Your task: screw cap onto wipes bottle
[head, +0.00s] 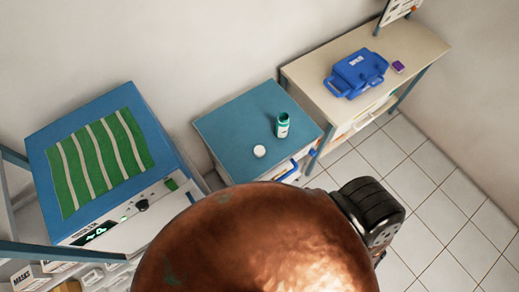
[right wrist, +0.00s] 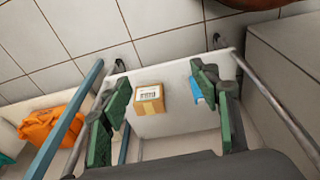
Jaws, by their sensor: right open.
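The wipes bottle (head: 282,126), green and white with an open-looking top, stands upright on the teal top of a small cabinet (head: 228,123) in the head view. A round white cap (head: 260,151) lies on the same top, to the lower left of the bottle and apart from it. My right gripper (right wrist: 165,112) shows in the right wrist view with its green-padded fingers wide apart and nothing held. Neither bottle nor cap shows in that view. My left gripper is not in view.
A blue case (head: 356,74) and a small purple box (head: 398,67) sit on the beige table at right. A blue cabinet with a green striped mat (head: 97,161) stands left. The right wrist view shows a cardboard box (right wrist: 150,98) on a white shelf and an orange item (right wrist: 52,128).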

